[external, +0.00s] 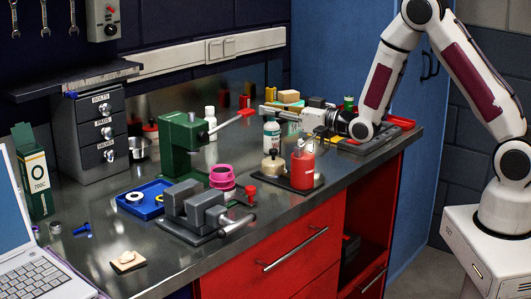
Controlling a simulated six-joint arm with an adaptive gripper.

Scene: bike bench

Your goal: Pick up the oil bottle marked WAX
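Small oil bottles stand on a dark tray (289,184) near the bench's front edge: a cream one (273,167) on the left and a red one (303,168) on the right. I cannot read a WAX mark on either, so I cannot tell which bears it. My gripper (268,110) points left, above and behind the tray, near the top of a white and teal bottle (271,138). It looks apart from the cream and red bottles. Its fingers are too small to tell whether they are open or shut, and I see no bottle held in it.
A green press (182,135) and a grey vise (192,207) stand left of the tray, with a pink ring-shaped cup (222,178) and a blue tray (143,207). A green-capped bottle (348,104) and yellow blocks (289,97) are behind. A laptop (38,270) sits front left.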

